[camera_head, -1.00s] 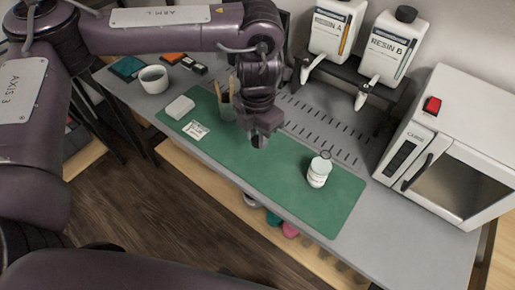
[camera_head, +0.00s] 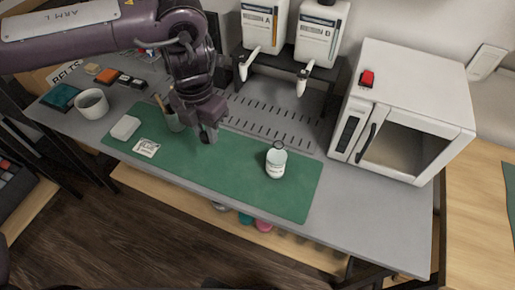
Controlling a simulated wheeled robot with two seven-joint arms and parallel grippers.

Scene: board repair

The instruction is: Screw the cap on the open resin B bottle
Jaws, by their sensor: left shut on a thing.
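A small white bottle (camera_head: 276,164) with a label stands upright on the green mat (camera_head: 245,185). A dark ring shows at its neck; I cannot tell if that is an open rim. My left gripper (camera_head: 209,136) points down above the mat, left of the bottle and apart from it. It is shut on a small dark thing, mostly hidden by the fingers, that I cannot identify. The resin B container (camera_head: 318,38) stands on the rack at the back, its top at the frame's upper edge. My right gripper is not in view.
The resin A container (camera_head: 262,25) stands beside resin B. A white oven-like box (camera_head: 428,92) is at the right. A pen cup (camera_head: 175,121), a white block (camera_head: 125,128), a white card (camera_head: 147,147) and a white bowl (camera_head: 91,104) are at the left.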

